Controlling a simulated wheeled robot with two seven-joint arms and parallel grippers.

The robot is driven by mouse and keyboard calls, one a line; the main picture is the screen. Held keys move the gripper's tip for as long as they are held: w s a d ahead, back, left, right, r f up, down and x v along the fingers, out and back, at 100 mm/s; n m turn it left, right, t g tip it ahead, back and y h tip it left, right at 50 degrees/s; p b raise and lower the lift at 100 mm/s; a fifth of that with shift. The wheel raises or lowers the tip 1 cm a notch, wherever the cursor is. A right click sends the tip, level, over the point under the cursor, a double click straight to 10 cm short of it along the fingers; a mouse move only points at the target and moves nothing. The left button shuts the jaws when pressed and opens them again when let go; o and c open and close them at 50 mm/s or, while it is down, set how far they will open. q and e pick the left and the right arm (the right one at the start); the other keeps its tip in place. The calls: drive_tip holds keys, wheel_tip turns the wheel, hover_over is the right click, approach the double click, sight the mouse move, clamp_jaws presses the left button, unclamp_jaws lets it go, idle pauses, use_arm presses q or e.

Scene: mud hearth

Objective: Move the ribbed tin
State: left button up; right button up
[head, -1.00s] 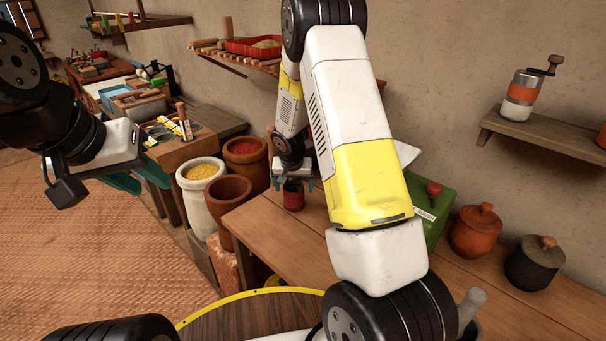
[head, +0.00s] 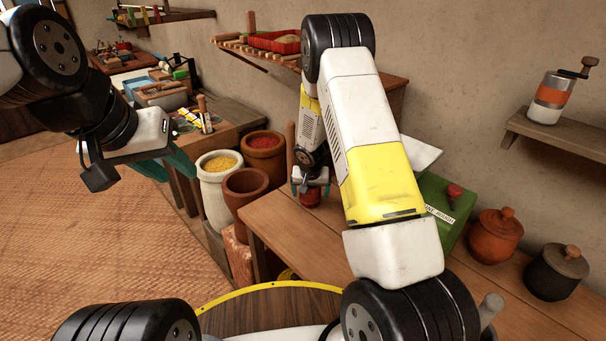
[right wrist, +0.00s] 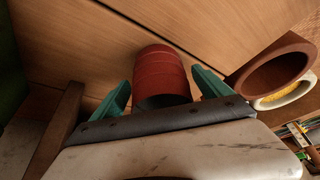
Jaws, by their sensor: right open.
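The ribbed tin (right wrist: 160,75) is a red cylinder with raised bands. In the right wrist view it lies between the two teal fingers of my right gripper (right wrist: 163,92), with gaps on both sides. In the head view the tin (head: 311,198) is on the wooden bench, partly hidden by my right gripper (head: 311,184) just above and around it. The right gripper is open. My left gripper (head: 167,166) is at the upper left over the floor, with its teal fingers apart and nothing seen between them.
Clay pots with yellow (head: 219,163) and red (head: 264,142) contents stand left of the bench (head: 330,240), beside an empty brown pot (head: 247,184). A green box (head: 440,205) and two lidded pots (head: 495,235) are at right. The bench's front is clear.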

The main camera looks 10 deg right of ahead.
drive_tip(key=shift+w+f, duration=0.3)
drive_tip(key=shift+f, duration=0.35)
drive_tip(key=c, duration=1.4)
drive_tip(key=shift+w+d, duration=0.45)
drive_tip(key=shift+d, duration=0.3)
drive_tip(key=shift+w+d, duration=0.45)
drive_tip(key=shift+d, duration=0.25)
drive_tip(key=shift+c, duration=0.2)
drive_tip(key=o, duration=1.4)
drive_tip(key=shift+d+r, duration=0.1)
drive_tip(key=shift+o, duration=0.2)
